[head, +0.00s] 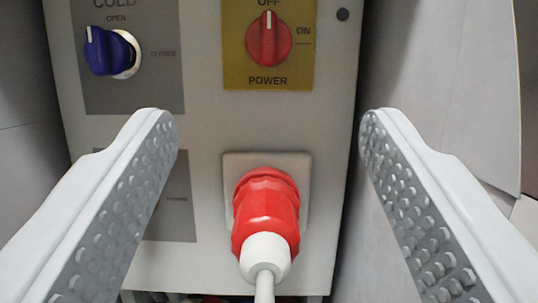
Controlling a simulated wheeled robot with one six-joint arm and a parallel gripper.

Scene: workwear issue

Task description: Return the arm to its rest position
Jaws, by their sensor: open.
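My gripper (268,135) is open, with its two pale, studded fingers spread wide at the left and right of the head view. Nothing is held between them. Between and beyond the fingers is a light grey panel (210,120). A red plug (265,207) with a white collar and white cable sits in a square pale socket on the panel, and the fingers stand apart from it on both sides. The arm's rest position cannot be told from this view.
A red power knob (268,38) on a yellow plate has its mark toward OFF. A blue knob (110,52) labelled COLD has its mark toward OPEN. A grey plate (170,200) below it is partly hidden by the left finger. Pale walls flank the panel.

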